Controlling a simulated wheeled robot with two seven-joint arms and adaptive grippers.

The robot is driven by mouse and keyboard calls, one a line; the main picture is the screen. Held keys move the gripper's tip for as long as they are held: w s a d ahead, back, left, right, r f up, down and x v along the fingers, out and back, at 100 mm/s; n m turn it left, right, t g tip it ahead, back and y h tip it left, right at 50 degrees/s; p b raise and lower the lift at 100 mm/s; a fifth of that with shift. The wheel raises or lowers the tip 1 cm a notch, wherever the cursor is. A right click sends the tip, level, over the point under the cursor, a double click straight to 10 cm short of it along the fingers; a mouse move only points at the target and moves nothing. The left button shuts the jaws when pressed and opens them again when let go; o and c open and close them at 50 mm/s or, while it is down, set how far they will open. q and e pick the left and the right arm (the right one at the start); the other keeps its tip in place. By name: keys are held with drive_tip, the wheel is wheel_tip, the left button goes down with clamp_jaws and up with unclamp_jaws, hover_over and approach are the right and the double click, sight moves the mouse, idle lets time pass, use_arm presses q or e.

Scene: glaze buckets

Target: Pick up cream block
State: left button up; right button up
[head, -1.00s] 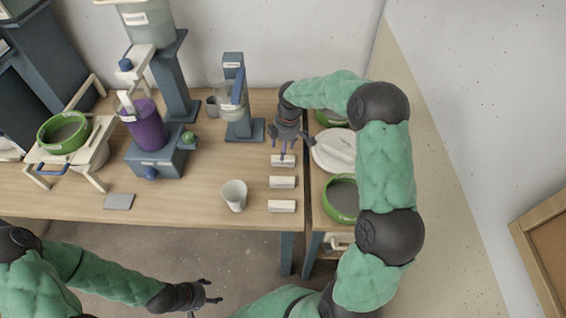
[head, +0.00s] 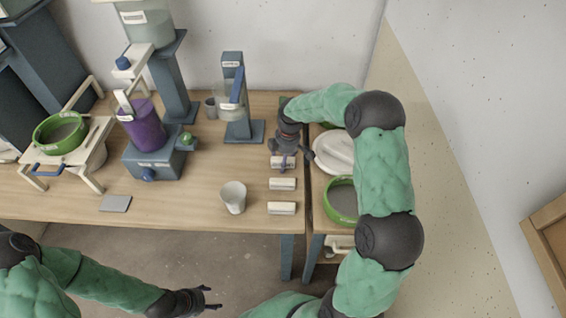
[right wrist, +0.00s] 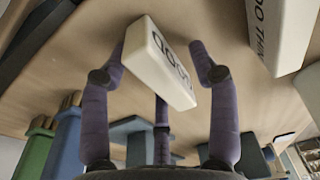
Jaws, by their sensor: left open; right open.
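Three small cream blocks with dark lettering stand in a column near the table's right edge: a far block (head: 276,163), a middle block (head: 282,184) and a near block (head: 281,208). My right gripper (head: 285,156) is open, low over the far block and partly covering it. In the right wrist view a cream block (right wrist: 160,62) lies between the spread purple fingers, with no clear grip on it. Another lettered block (right wrist: 282,32) is beside it there. My left gripper (head: 208,298) is open and empty, below the table's front edge.
A white cup (head: 233,197) stands left of the blocks. A blue stand (head: 236,108) is behind them. On the right side table are a white lidded dish (head: 335,153) and a green-rimmed bowl (head: 342,199). A grey plate (head: 115,203) lies at the left front.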

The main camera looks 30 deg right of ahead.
drive_tip(key=shift+f, duration=0.15)
clamp_jaws()
idle(0.4)
drive_tip(key=shift+r, duration=0.5)
wheel_tip(320, 180, up, 2)
drive_tip(key=shift+r+p, duration=0.2)
drive_tip(key=shift+p, duration=0.7)
drive_tip(key=s+a+r+p, duration=0.4)
drive_tip(key=s+a+r, duration=0.6)
